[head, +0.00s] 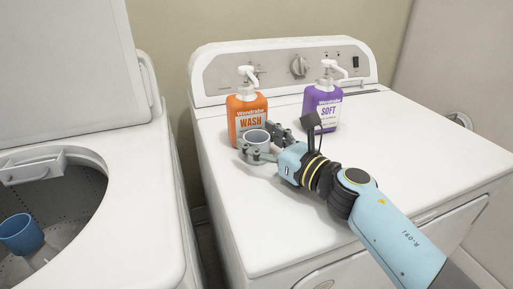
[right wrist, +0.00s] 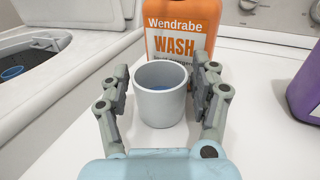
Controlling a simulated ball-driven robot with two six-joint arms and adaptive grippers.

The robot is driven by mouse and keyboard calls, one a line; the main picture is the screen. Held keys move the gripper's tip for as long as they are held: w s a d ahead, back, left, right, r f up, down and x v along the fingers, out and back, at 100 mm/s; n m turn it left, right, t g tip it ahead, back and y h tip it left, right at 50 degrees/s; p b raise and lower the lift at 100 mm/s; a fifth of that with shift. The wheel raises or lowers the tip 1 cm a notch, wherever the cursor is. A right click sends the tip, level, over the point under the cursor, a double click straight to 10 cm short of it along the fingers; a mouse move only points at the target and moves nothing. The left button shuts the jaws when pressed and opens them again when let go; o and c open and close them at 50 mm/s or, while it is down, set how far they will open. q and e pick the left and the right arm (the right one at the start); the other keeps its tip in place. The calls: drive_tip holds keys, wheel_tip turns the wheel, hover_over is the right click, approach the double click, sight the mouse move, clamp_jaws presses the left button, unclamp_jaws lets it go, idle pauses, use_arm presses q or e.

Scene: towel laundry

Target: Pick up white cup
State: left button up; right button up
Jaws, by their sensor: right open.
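The white cup (head: 257,138) stands upright on top of the dryer (head: 300,200), just in front of the orange WASH bottle (head: 246,112). My right gripper (head: 262,142) reaches in from the right and has its fingers around the cup. In the right wrist view the cup (right wrist: 161,98) sits between the two open fingers (right wrist: 161,90), with a narrow gap visible on each side. My left gripper is not in view.
A purple SOFT bottle (head: 322,104) stands right of the orange bottle. The dryer's front and right top are clear.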

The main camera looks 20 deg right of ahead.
drive_tip(key=shift+w+a, duration=0.3)
drive_tip(key=shift+w, duration=0.3)
drive_tip(key=c, duration=0.8)
